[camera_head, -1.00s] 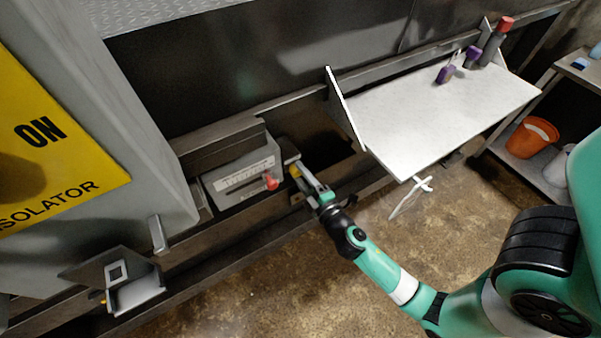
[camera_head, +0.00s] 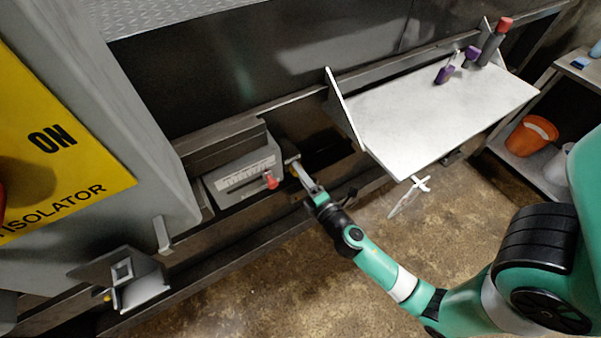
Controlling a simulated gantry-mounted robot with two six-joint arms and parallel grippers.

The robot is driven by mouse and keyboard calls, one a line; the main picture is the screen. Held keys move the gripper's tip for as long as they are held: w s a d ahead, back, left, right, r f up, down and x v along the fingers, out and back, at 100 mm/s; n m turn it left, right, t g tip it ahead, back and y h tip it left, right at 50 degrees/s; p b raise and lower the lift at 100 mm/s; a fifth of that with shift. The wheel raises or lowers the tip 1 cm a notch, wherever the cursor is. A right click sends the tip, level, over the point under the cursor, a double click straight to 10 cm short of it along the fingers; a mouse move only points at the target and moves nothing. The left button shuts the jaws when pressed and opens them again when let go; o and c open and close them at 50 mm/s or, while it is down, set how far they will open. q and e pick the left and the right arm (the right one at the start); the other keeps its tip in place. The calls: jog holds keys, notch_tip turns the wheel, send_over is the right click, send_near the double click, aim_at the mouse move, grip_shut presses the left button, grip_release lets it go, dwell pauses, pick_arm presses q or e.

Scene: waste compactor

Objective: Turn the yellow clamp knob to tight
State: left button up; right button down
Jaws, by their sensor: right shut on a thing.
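The yellow clamp knob (camera_head: 294,171) shows as a small yellow patch at the tip of my right gripper (camera_head: 297,172). It sits just right of the grey box with the red knob. My right gripper is shut on the yellow knob, and its fingers cover most of it. The knob's exact angle cannot be told. My right arm reaches in from the lower right. My left gripper is not in view.
A grey box with a white label (camera_head: 245,176) and a red knob (camera_head: 271,181) stands close left of the gripper. A white shelf (camera_head: 440,110) holds purple items and a red-topped bottle (camera_head: 495,42). An orange bucket (camera_head: 532,136) stands at right. A grey bracket (camera_head: 125,280) is at lower left.

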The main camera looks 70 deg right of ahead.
jog(key=shift+c, duration=2.1)
grip_release()
jog(key=b+v, duration=0.2)
jog(key=v, duration=0.9)
jog(key=shift+s+a+b, duration=0.15)
jog(key=shift+s+b, duration=0.15)
jog(key=shift+r, duration=0.1)
